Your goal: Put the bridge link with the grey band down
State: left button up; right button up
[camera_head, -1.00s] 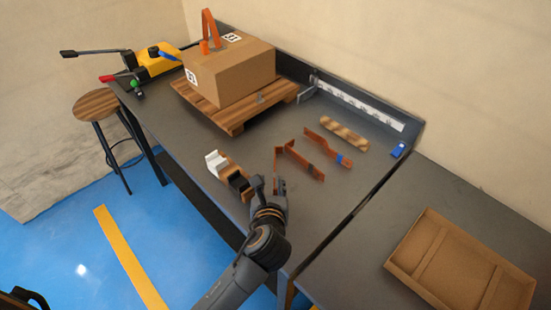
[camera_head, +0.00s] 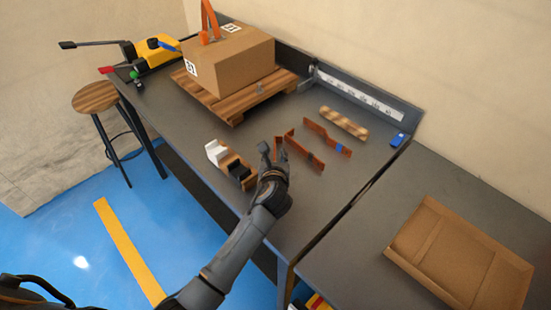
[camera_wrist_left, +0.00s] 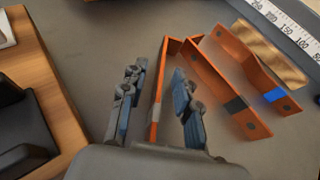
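My right gripper is not in view.
A similar link with a blue band (camera_head: 328,138) lies just behind, then a wooden strip (camera_head: 343,123). A wooden block with white and black parts (camera_head: 228,162) is close left of my gripper. A carton (camera_head: 232,62) stands on a pallet. A cardboard tray (camera_head: 455,255) lies right.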

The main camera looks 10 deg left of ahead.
pick_arm(q)
grip_shut()
jog(key=shift+r, duration=0.2)
